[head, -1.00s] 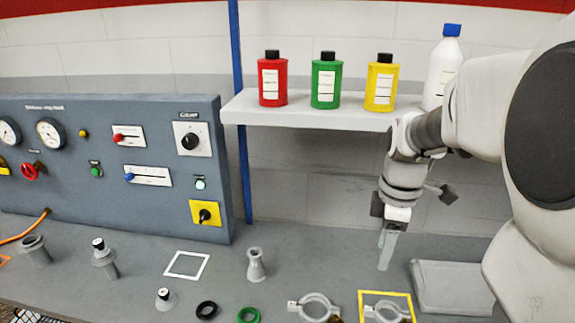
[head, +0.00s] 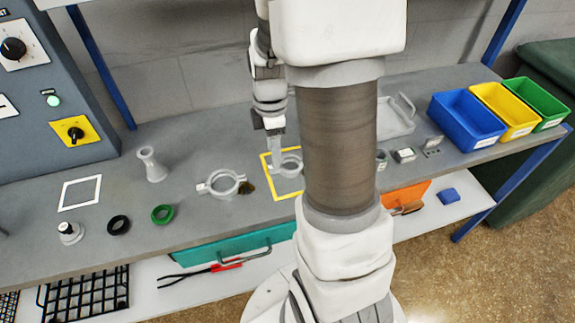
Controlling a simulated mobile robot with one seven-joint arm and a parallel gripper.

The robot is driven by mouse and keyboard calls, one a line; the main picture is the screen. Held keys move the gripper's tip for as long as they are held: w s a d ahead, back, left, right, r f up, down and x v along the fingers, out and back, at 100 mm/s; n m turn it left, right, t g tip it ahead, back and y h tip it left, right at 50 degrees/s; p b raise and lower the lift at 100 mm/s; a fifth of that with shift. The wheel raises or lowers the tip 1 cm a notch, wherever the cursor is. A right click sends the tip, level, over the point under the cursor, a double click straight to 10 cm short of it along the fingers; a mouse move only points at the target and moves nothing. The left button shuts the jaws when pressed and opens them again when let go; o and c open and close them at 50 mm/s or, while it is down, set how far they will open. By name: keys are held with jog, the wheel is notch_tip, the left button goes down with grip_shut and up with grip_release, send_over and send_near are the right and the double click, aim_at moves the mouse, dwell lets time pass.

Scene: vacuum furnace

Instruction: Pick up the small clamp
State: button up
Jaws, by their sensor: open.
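Two grey ring clamps lie on the grey bench in the head view. The smaller clamp (head: 291,163) lies inside a yellow square outline (head: 265,174), partly covered by my arm. The larger clamp (head: 224,183) lies to its left, outside the outline. My gripper (head: 277,160) points down over the left side of the yellow outline, beside the small clamp's ring in the picture. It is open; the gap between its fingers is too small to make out. I cannot tell its height above the bench or whether it touches the clamp.
Left on the bench are a grey conical fitting (head: 151,164), a black ring (head: 118,225), a green ring (head: 162,214) and a white outline (head: 79,193). A grey tray (head: 398,118) and blue (head: 467,123), yellow (head: 504,110) and green (head: 541,103) bins stand right. My arm hides the middle.

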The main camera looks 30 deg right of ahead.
jog(key=f, duration=0.4)
jog(key=shift+s+a+f+b, duration=0.15)
jog(key=shift+s+f+b, duration=0.1)
jog(key=shift+f+b, duration=0.05)
grip_shut()
